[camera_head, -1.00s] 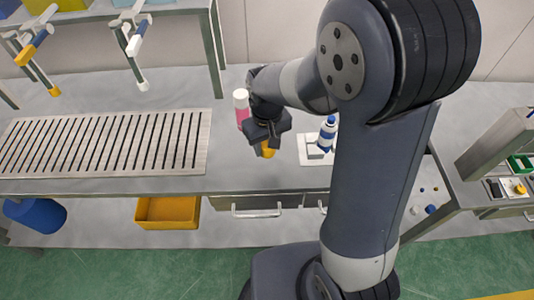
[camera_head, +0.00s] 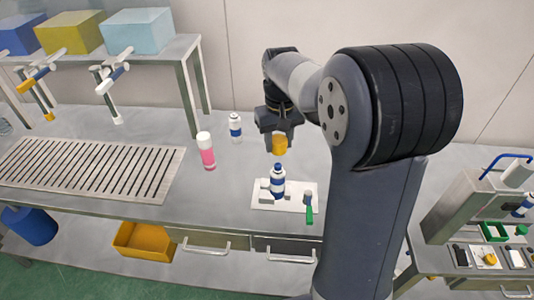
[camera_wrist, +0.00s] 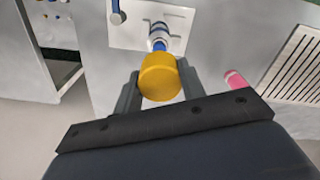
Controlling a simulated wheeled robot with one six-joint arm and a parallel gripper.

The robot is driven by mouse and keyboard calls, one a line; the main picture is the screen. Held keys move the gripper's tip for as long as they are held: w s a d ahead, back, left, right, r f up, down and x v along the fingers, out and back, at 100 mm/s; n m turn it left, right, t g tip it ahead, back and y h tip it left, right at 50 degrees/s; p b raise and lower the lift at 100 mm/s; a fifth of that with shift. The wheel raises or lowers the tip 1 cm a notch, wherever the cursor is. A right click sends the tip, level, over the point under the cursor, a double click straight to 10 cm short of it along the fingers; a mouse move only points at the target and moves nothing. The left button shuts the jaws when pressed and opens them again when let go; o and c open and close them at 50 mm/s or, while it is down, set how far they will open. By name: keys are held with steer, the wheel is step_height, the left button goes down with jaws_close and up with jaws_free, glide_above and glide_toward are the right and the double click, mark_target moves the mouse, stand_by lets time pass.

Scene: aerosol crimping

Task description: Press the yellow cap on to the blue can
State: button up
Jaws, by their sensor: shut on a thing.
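My gripper (camera_head: 279,140) is shut on the yellow cap (camera_head: 279,150) and holds it in the air above the blue can. In the wrist view the yellow cap (camera_wrist: 160,77) sits between the two fingers of my gripper (camera_wrist: 160,85). The blue can (camera_head: 277,184), blue and white with a narrow top, stands upright in a holder on a white plate (camera_head: 262,206). It also shows in the wrist view (camera_wrist: 158,37), just beyond the cap and partly hidden by it. The cap and the can are apart in the head view.
A pink can with a white cap (camera_head: 206,152) and another blue-and-white can (camera_head: 235,128) stand to the left. A green-handled tool (camera_head: 309,210) is at the plate's right edge. A press-like station (camera_head: 465,205) stands at right.

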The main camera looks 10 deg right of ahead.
mark_target(278, 165)
steer(key=shift+f+b, duration=2.25)
steer(key=shift+f, duration=0.2)
steer(key=shift+f+b, duration=0.65)
steer(key=shift+f, duration=0.8)
steer(key=shift+r+p, duration=0.1)
steer(key=shift+p, duration=0.4)
steer(key=o, duration=1.6)
steer(key=shift+c, duration=0.2)
steer(key=shift+r+p, duration=3.1)
steer(key=shift+r, duration=0.4)
